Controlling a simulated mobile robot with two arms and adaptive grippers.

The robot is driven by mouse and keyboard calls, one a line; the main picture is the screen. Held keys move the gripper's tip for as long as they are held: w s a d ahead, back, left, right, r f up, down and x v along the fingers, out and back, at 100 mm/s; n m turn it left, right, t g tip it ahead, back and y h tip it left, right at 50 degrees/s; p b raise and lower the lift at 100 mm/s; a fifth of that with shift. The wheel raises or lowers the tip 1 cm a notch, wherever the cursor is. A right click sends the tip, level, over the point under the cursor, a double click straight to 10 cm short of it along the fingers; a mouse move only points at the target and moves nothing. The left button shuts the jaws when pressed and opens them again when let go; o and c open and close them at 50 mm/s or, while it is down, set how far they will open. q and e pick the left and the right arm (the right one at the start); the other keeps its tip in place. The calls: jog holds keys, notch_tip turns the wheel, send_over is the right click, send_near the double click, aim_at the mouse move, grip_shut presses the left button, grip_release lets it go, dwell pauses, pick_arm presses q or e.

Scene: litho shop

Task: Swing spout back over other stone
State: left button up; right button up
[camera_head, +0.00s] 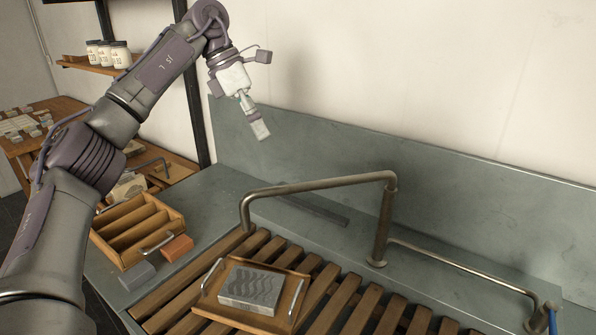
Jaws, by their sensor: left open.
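The spout (318,186) is a bent metal pipe on an upright post behind the slatted wooden rack. It reaches to the left, and its down-turned end hangs at the rack's back left, not over the stone. A grey stone (252,287) with a wavy pattern on top lies in a wooden tray (290,311) with metal handles, on the rack. I cannot make out a second patterned stone. My left gripper (259,130) is open and empty in front of the back wall, above and apart from the spout, pointing down. My right gripper is not in view.
A wooden compartment box (109,220) stands left of the rack, with an orange block (177,248) and a grey block (137,275) near it. A blue-handled tap (551,318) is at the lower right. A shelf with jars (121,55) hangs at upper left.

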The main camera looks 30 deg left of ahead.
pick_arm(q)
jog(key=x, duration=0.4)
jog(key=p+x, duration=0.1)
jog(key=x, duration=0.7)
jog(key=shift+s+p, duration=0.3)
jog(key=shift+p, duration=0.05)
jog(key=shift+d+f, duration=0.3)
jog(key=shift+f, duration=0.15)
jog(key=shift+w+f, duration=0.1)
jog(key=shift+f, duration=0.05)
jog(key=shift+c, duration=0.5)
grip_shut()
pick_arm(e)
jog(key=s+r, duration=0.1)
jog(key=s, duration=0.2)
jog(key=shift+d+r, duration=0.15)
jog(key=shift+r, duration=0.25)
